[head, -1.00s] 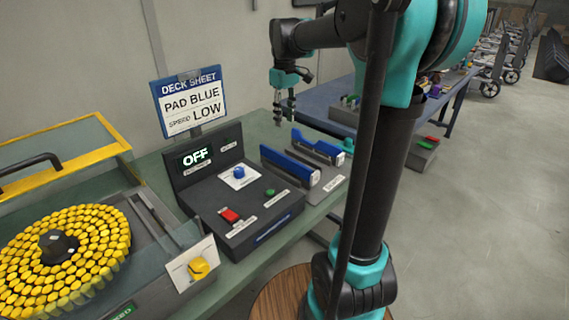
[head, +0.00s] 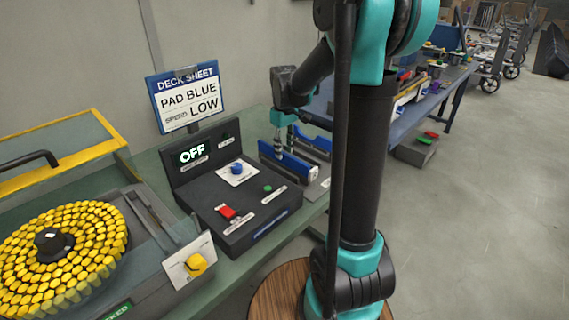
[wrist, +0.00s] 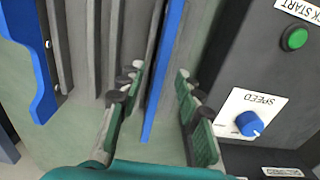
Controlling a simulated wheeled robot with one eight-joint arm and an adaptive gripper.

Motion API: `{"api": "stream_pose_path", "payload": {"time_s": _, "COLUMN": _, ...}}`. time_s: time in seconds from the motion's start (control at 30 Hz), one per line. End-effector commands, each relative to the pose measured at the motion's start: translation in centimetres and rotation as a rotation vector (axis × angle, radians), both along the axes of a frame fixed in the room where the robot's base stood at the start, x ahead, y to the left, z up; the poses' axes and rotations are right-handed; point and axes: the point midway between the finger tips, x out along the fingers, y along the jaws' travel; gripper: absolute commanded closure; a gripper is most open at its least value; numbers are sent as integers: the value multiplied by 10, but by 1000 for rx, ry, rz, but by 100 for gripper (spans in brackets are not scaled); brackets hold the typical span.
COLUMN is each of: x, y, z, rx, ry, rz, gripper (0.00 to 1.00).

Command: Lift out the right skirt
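Two blue-edged skirts stand side by side in a rack beside the control box in the head view: a nearer one (head: 289,162) and a farther one (head: 313,143). I cannot read which is labelled right. My gripper (head: 284,148) is at the nearer skirt, pointing down. In the wrist view my gripper (wrist: 155,100) is open, with its green-padded fingers apart on either side of the nearer skirt's blue strip (wrist: 165,70). A gap shows on the right side of the strip; contact on the left is unclear. The other skirt (wrist: 38,60) is at the wrist view's left.
The control box (head: 240,205) with an OFF display and a blue speed knob (wrist: 251,124) stands close beside the rack. A turntable of yellow pieces (head: 90,225) is at the left.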

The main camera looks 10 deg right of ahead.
Motion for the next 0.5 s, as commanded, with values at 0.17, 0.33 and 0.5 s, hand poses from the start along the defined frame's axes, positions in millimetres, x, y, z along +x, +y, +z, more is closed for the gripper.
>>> {"api": "stream_pose_path", "payload": {"time_s": 0.17, "x": 0, "y": -1, "z": -22, "rx": 0, "ry": 0, "rz": 0, "gripper": 66}}
{"api": "stream_pose_path", "payload": {"time_s": 0.33, "x": -1, "y": -1, "z": -27, "rx": 0, "ry": 0, "rz": 0, "gripper": 66}}
{"api": "stream_pose_path", "payload": {"time_s": 0.5, "x": -1, "y": -1, "z": -26, "rx": 0, "ry": 0, "rz": 0, "gripper": 68}}
